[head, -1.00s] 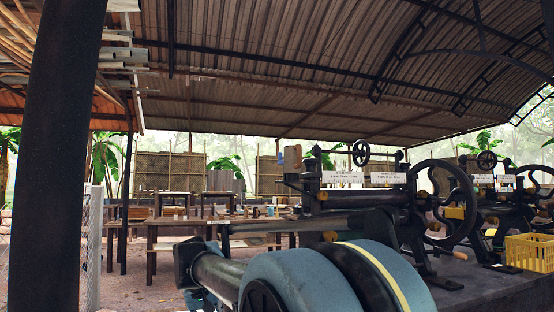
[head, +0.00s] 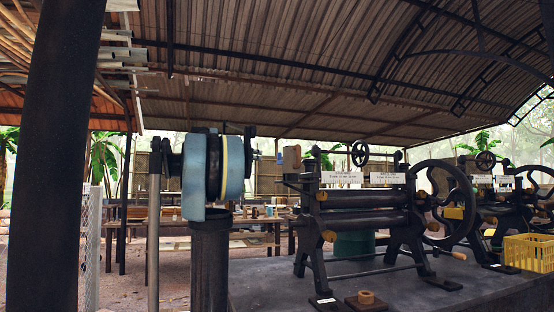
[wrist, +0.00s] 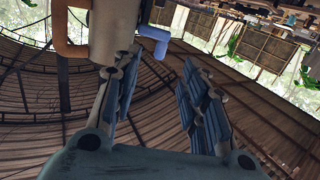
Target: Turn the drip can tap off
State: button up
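The drip can (head: 292,157) is a small beige can at the left end of the near roller machine, above its rollers. In the wrist view the can (wrist: 117,30) is large at the top, with a brown bent pipe or handle (wrist: 68,48) on its left. A blue bent tap lever (wrist: 156,38) sticks out on its right. My gripper (wrist: 162,60) is open and empty, its fingers spread below the lever. The left fingertip overlaps the can's lower edge; I cannot tell whether they touch. In the head view my gripper (head: 256,155) is small, just left of the can.
The near roller machine (head: 362,200) has a large dark handwheel (head: 447,163) on its right and white signs on top. It stands on a dark slab (head: 263,275). A yellow crate (head: 530,252) is at right. Wooden tables stand behind. A dark post (head: 50,150) is at left.

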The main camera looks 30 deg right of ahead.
aim_at(278, 154)
jog(key=shift+h, duration=0.3)
jog(key=x, duration=0.6)
jog(key=r+x, duration=0.1)
jog(key=x, duration=0.5)
jog(key=w+r+x, duration=0.1)
jog(key=x, duration=0.5)
jog(key=shift+w+d+r, duration=0.15)
jog(key=shift+r, duration=0.1)
jog(key=shift+c, duration=0.6)
grip_shut()
